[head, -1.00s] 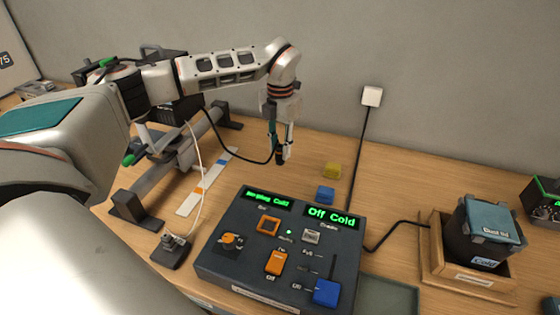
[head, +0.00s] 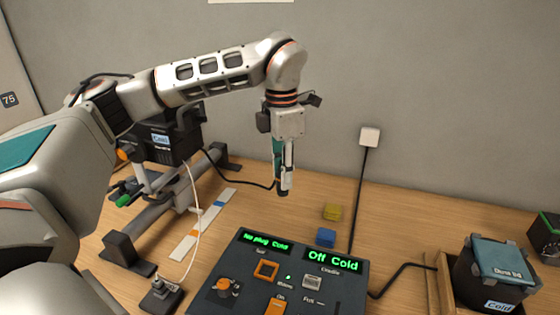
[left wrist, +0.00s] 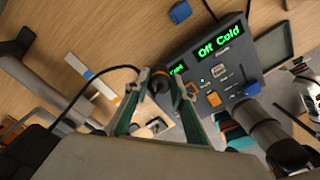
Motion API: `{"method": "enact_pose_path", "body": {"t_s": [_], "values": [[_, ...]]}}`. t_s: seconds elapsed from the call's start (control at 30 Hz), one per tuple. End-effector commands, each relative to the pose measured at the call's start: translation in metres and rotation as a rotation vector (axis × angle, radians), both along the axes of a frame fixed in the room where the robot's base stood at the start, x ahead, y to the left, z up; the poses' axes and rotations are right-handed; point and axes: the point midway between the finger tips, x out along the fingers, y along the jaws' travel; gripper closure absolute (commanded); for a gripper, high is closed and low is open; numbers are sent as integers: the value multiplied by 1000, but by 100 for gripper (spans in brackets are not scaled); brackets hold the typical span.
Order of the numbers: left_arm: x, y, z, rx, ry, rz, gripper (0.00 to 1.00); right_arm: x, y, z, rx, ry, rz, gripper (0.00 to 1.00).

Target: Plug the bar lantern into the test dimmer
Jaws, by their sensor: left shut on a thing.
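My left gripper (head: 284,180) points down and is shut on the black plug (head: 283,191), held above the table behind the dimmer. In the left wrist view the plug (left wrist: 160,84) sits between the fingertips. Its black cable (head: 238,181) runs left to the bar lantern (head: 165,142), a black box on a grey bar, partly hidden by my left arm. The test dimmer (head: 249,254) is a dark panel whose left display (head: 265,242) reads "No plug Cold" and right display "Off Cold". An orange-rimmed square socket (head: 266,269) lies under the left display, empty.
A blue block (head: 326,237) and a yellow block (head: 332,211) lie behind the dimmer. A white wall box (head: 369,136) has a cable running down. A striped strip (head: 203,225) and a small switch box (head: 161,298) lie left.

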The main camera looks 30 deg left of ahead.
Motion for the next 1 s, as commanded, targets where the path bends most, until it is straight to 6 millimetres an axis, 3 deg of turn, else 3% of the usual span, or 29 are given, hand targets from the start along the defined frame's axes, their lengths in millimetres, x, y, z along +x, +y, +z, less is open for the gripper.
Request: {"method": "enact_pose_path", "body": {"t_s": [0.2,0.4,0.6,0.77,1.0], "values": [[-70,-31,-23,4,-7,-382,96,0,6,-17,7,-6,12,100],[-116,-42,-35,16,-13,-623,96,0,11,-23,13,-10,17,100],[-134,-45,-40,23,-13,-716,96,2,10,-22,14,-19,18,100],[-135,-45,-44,23,-14,-723,96,3,10,-24,14,-21,19,100],[-135,-45,-61,22,-12,-721,96,-1,9,-42,12,-8,18,100]]}}
